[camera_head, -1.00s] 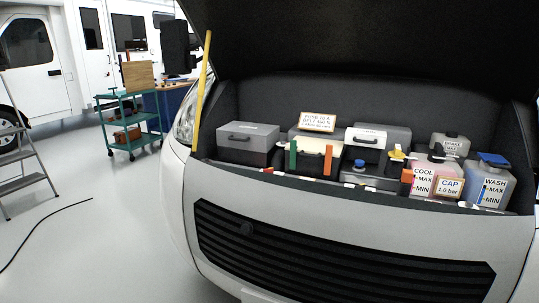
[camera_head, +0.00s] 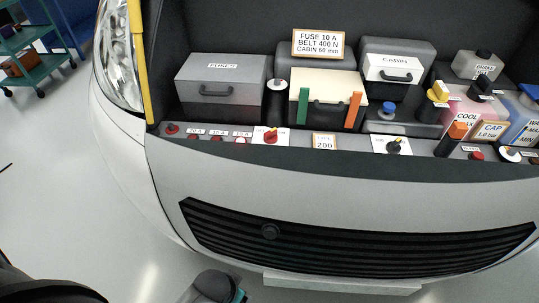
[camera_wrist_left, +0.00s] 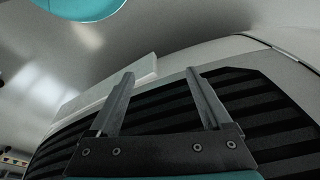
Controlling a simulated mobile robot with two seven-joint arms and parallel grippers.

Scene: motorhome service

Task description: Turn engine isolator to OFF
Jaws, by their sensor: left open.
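A red rotary knob (camera_head: 271,138) on a white plate sits on the front ledge of the engine bay, left of the middle. A black rotary knob (camera_head: 393,146) on another white plate sits further right on the same ledge. The print on both plates is too small to read, so I cannot tell for sure which is the engine isolator. My left gripper (camera_wrist_left: 160,75) is open and empty in the left wrist view, in front of the dark grille (camera_wrist_left: 245,105). Its fingers do not show clearly in the head view. My right gripper is not in view.
A grey fuse box (camera_head: 220,85), a cream-lidded box (camera_head: 328,92) and fluid tanks (camera_head: 466,105) stand behind the ledge. A yellow prop (camera_head: 140,70) rises at the left. The bumper (camera_head: 330,190) juts out in front. Floor (camera_head: 60,190) is clear at left.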

